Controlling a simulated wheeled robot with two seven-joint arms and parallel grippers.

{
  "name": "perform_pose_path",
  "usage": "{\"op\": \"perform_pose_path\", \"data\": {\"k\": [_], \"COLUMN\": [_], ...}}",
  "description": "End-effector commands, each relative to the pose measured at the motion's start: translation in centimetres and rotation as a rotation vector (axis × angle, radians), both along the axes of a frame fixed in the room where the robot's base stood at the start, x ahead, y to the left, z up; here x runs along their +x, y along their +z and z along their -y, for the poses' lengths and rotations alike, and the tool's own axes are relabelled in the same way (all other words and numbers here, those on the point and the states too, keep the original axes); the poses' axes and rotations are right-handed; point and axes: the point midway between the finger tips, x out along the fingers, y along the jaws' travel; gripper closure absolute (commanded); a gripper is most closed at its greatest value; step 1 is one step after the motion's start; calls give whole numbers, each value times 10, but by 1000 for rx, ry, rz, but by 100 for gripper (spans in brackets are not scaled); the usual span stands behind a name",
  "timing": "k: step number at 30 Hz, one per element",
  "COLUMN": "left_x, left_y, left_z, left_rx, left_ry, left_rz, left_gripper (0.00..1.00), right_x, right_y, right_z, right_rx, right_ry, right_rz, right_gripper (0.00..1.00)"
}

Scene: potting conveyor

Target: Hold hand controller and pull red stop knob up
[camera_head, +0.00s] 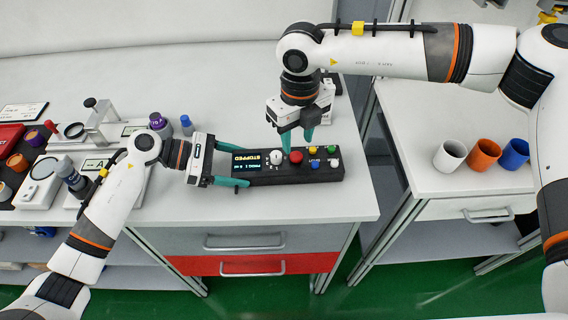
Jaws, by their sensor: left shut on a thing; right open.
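The hand controller (272,181) is a dark box lying near the front edge of the white bench. Its left part has a small screen (246,162) reading STOPPED. A white knob sits beside the screen, and the red stop knob (296,157) sits mid-box, with several small coloured buttons to its right. My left gripper (238,166) comes from the left and is shut on the controller's left end, with teal fingers along its front and back. My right gripper (297,143) points down just behind and above the red knob, its teal fingers open and apart. Whether a finger touches the knob cannot be told.
White, orange and blue cups (484,154) stand on the right-hand bench, beyond a gap. At the left are a red case (10,134), a metal stand (98,122), a purple-capped bottle (157,120) and a blue-capped bottle (187,125). The bench right of the controller is clear.

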Motion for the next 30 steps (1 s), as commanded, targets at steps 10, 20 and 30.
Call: {"op": "perform_pose_path", "data": {"k": [10,20,30], "left_x": [0,0,0], "left_y": [0,0,0], "left_z": [0,0,0], "left_rx": [-1,-1,0], "left_ry": [0,0,0], "left_rz": [0,0,0], "left_gripper": [44,44,44], "right_x": [0,0,0], "right_y": [-38,-42,-42], "right_z": [0,0,0], "right_rx": [2,1,1], "right_ry": [0,0,1], "right_rz": [-1,0,0], "right_gripper": [59,59,95]}}
